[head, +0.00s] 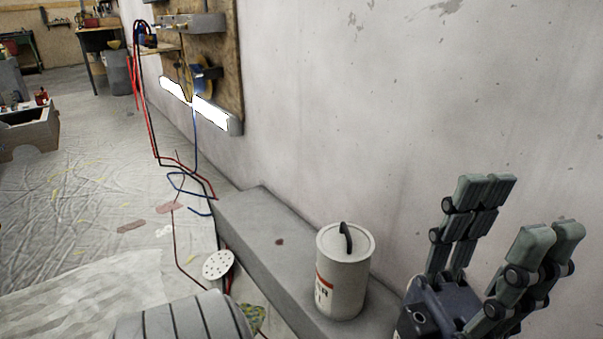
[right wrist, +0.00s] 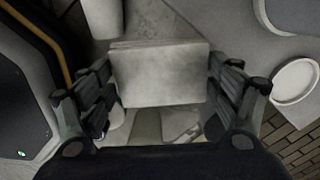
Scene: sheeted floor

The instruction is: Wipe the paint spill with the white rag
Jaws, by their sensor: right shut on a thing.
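A small reddish-brown spot (head: 280,242), which may be the paint spill, lies on top of the grey ledge (head: 245,225) along the wall. My left gripper (head: 519,207) is open and empty at the right of the head view, fingers pointing up, to the right of the spot. In the right wrist view, my right gripper (right wrist: 160,90) is shut on a folded pale cloth (right wrist: 158,62), which looks like the white rag. Its fingers lie on both sides of the cloth. I cannot make out the right gripper or the rag in the head view.
A white lidded can (head: 343,278) with a black handle stands on the ledge, between the spot and my left gripper. A perforated disc (head: 218,264), red and blue hoses (head: 190,190) and scraps lie left of the ledge. Open sheeted floor (head: 75,195) spreads at the left.

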